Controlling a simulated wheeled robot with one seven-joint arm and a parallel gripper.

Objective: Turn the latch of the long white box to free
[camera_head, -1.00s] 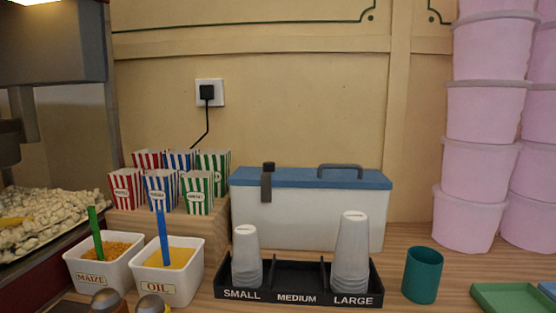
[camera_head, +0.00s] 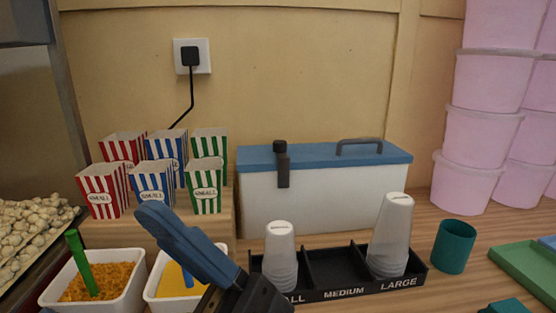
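The long white box (camera_head: 325,200) stands against the back wall with a blue lid (camera_head: 325,155). Its dark latch (camera_head: 283,171) is near the left end of the front. It hangs straight down from a knob at the lid edge over the white front. A grey handle (camera_head: 360,146) arches from the lid's right part. My gripper (camera_head: 150,214), with blue fingers and a black base, rises from the bottom edge, pointing up and left. It is in front of the oil tub, apart from the box and latch. The fingers overlap in this view, so their gap is hidden.
A black cup tray (camera_head: 345,294) with white cups stands before the box. Striped popcorn cartons (camera_head: 205,185) stand to the left, above the maize tub (camera_head: 95,278) and oil tub (camera_head: 160,290). A teal cup (camera_head: 454,246) and pink tubs (camera_head: 485,130) are at right.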

